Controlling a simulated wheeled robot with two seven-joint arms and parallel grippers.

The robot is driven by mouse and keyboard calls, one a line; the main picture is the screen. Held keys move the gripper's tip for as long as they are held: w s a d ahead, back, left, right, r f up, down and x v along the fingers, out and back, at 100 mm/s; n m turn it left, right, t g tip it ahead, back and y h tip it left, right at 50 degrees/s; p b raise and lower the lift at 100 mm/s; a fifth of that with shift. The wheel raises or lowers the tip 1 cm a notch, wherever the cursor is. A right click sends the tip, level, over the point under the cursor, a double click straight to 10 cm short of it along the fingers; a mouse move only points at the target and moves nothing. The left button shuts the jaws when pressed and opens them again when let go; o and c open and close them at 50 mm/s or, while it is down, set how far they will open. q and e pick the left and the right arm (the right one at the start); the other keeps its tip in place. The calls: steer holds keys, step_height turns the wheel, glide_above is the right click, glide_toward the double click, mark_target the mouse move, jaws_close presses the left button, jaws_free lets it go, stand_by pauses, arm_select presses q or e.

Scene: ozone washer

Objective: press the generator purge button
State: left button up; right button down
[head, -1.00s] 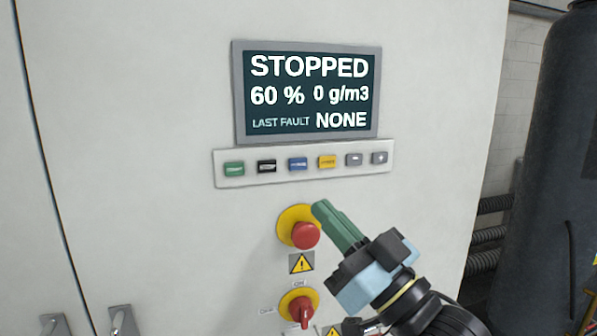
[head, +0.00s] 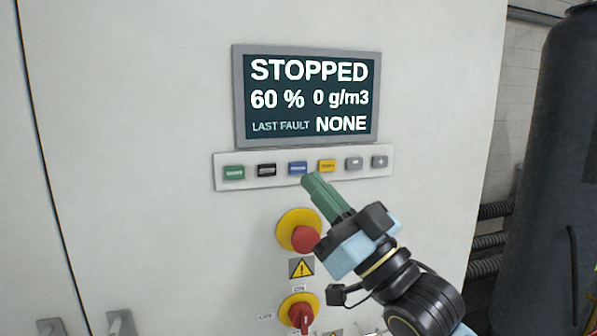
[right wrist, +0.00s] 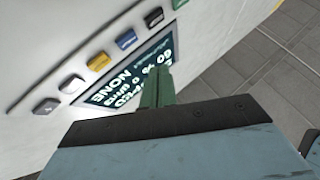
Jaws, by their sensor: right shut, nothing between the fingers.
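A pale button strip (head: 345,164) below the display holds a row of small buttons. From the left come a green button (head: 234,172), a black button (head: 266,170), a blue button (head: 298,168), a yellow button (head: 327,166) and two grey ones. Their labels are too small to read surely. My right gripper (head: 312,181) is shut and empty, its green fingertips just below the strip, between the blue and yellow buttons. In the right wrist view the blue button (right wrist: 127,39) shows past the fingers; contact cannot be told. My left gripper is not in view.
The display (head: 308,97) reads STOPPED, 60 %, 0 g/m3, last fault NONE. A red emergency stop (head: 305,239) on a yellow disc and a red rotary switch (head: 300,314) lie below the strip, close to my right gripper. A dark tank (head: 550,170) stands at right.

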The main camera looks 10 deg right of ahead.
mark_target(298, 168)
steer(key=shift+w, duration=2.05)
stand_by(0.5)
steer(key=shift+w, duration=0.4)
steer(key=shift+w, duration=0.35)
stand_by(0.5)
steer(key=shift+s+p, duration=0.1)
steer(key=shift+p, duration=0.2)
steer(key=shift+s, duration=0.65)
